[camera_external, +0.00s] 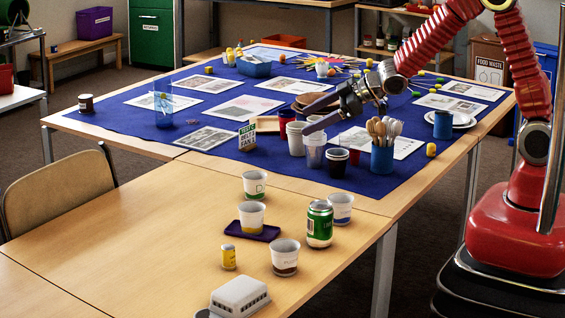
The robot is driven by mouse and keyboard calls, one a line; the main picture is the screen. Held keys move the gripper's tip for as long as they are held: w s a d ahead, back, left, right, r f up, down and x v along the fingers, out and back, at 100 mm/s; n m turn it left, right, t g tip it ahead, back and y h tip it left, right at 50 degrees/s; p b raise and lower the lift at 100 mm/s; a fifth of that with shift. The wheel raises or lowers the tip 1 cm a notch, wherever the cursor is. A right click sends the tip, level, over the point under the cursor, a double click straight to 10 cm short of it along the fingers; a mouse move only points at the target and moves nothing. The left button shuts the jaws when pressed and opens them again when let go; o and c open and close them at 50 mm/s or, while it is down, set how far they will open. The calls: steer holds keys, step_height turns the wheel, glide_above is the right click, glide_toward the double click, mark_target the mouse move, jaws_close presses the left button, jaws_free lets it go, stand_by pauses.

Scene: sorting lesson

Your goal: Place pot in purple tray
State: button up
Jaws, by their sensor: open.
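A small dark purple tray (271,233) lies on the bare wooden table in front. A white pot with a yellow band (251,214) stands upright on it. Other white pots stand near it: one with a green mark (254,183) behind, one with a blue band (341,206) to the right, and one with a dark brown band (285,256) in front. I cannot tell which one the task means.
A green can (320,224) stands among the pots, with a small yellow can (228,257) and a white box-shaped object (239,297) in front. Stacked cups (297,140) and a blue utensil holder (382,158) stand near my gripper. The table's left part is clear.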

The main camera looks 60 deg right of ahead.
steer(key=s+d+r+m+g+h, duration=0.1)
steer(key=s+d+r+m+h, duration=0.4)
steer(key=s+d+r, duration=0.65)
steer(key=s+d+f+m+g, duration=0.1)
steer(key=s+g, duration=0.3)
steer(key=s, duration=2)
steer(key=shift+d+m+y, duration=0.15)
steer(key=shift+m+y, duration=0.15)
steer(key=shift+m, duration=0.5)
